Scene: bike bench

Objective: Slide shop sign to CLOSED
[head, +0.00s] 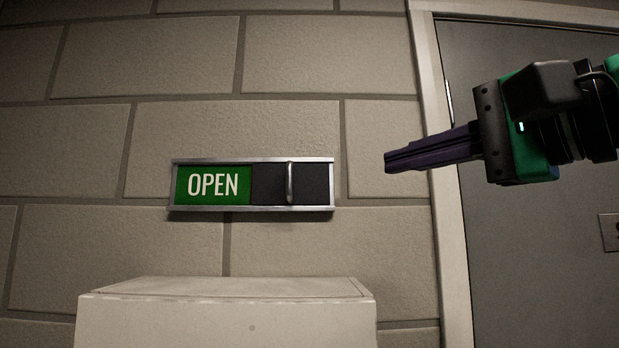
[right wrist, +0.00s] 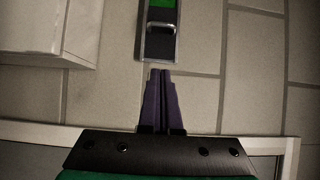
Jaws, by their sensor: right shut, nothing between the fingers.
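The shop sign (head: 213,185) is a metal-framed slider on the block wall. Its left half shows green with the word OPEN. The sign's end and handle also show at the top of the right wrist view (right wrist: 160,28). My right gripper (head: 390,163) is to the right of the sign, its purple fingers shut, empty and pointing left, apart from the frame. In the right wrist view the fingertips (right wrist: 161,72) are just short of the sign's end. My left gripper is not in view.
A pale box (head: 225,315) stands below the sign, with a flat top. A grey door (head: 530,240) with a light frame (head: 441,200) is at the right, behind my right arm. The wall between the sign and the door frame is bare.

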